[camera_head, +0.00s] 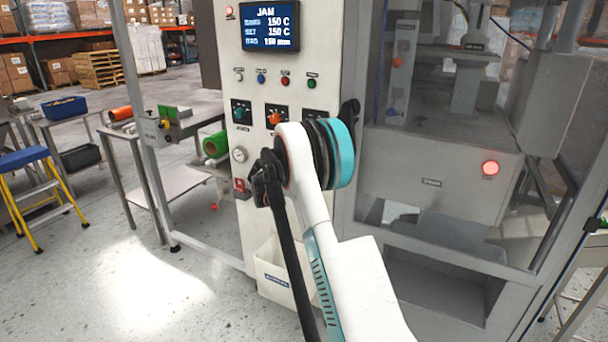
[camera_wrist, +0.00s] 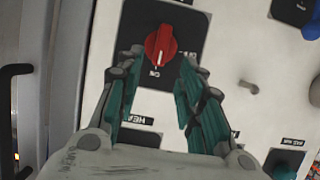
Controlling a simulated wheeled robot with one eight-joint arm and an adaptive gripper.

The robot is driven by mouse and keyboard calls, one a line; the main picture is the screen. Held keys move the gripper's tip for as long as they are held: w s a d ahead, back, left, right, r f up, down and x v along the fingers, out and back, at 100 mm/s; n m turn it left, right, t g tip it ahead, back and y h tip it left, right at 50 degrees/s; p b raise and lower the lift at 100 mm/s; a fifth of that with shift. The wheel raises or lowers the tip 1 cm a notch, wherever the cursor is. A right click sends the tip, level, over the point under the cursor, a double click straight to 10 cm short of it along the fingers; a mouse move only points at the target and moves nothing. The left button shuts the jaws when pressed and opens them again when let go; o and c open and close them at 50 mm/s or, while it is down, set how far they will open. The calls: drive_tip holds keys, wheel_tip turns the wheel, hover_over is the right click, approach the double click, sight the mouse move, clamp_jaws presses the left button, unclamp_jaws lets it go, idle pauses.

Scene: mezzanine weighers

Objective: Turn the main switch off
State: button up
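A red rotary knob (camera_wrist: 160,48) sits on a dark square plate on the pale panel in the wrist view; its label is too small to read surely. My gripper (camera_wrist: 159,68) is open, its two teal-padded fingers apart, with the tips near the knob's lower left and lower right and nothing held. I cannot tell whether they touch the panel. In the head view, the control panel (camera_head: 253,80) carries an orange-red knob (camera_head: 275,118) on a dark plate and a small red control (camera_head: 241,188) lower down. My arm hides my gripper's fingers and part of the panel there.
A display (camera_head: 270,25) reading JAM tops the panel, above several small buttons and a teal knob (camera_head: 240,112). A glazed machine enclosure (camera_head: 440,180) with a lit red button stands right.

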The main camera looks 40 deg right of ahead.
drive_tip(key=shift+b+x, duration=0.6)
drive_tip(key=shift+x, duration=2.15)
drive_tip(key=shift+c, duration=0.6)
clamp_jaws()
